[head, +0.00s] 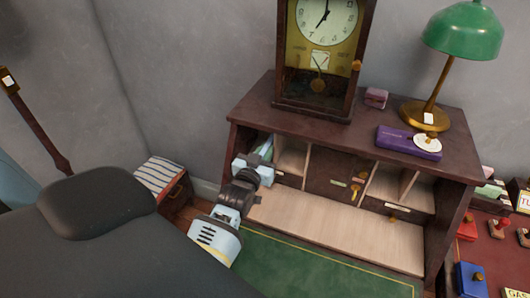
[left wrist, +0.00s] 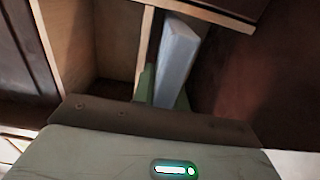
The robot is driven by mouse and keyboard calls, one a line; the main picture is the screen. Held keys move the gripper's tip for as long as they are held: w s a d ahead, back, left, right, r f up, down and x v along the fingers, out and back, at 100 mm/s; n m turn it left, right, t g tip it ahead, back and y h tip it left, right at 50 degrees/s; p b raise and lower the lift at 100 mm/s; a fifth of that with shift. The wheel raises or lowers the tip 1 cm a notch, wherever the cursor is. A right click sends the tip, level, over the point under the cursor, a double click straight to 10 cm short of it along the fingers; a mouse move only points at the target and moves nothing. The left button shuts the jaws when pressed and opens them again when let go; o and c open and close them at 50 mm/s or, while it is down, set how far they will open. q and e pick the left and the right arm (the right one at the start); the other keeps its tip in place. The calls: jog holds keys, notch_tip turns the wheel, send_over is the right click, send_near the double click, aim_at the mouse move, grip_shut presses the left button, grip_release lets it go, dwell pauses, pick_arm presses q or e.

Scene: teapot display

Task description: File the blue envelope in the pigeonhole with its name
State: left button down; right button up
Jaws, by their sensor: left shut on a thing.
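The dark wooden desk (head: 440,170) has a row of pigeonholes along its back. My left gripper (head: 254,170) is at the leftmost pigeonhole and is shut on the blue envelope. In the left wrist view, a pale blue flat piece (left wrist: 177,60), which looks like the envelope, stands tilted in the opening beside a thin wooden divider (left wrist: 145,50). Some green shows beside it, and I cannot tell what that is. The gripper hides the lower part of the envelope and the compartment's label. My right gripper is out of view.
A clock (head: 318,60), a green lamp (head: 465,30) and a purple case (head: 408,142) stand on the desk top. The pale writing surface (head: 330,230) below the pigeonholes is clear. A striped stool (head: 160,174) stands left of the desk, and a cluttered side table (head: 500,255) stands right.

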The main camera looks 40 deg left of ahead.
pick_arm(q)
jog(key=c, duration=1.3)
grip_release()
jog(key=shift+s, duration=0.1)
jog(key=shift+d, duration=0.1)
jog(key=shift+s+f, duration=0.15)
jog(key=shift+s, duration=0.05)
jog(key=shift+a+r+v, duration=0.1)
jog(key=shift+r+v, duration=0.05)
jog(key=shift+v, duration=1.7)
jog(key=shift+a+r+v, duration=0.1)
jog(key=shift+v, duration=1.75)
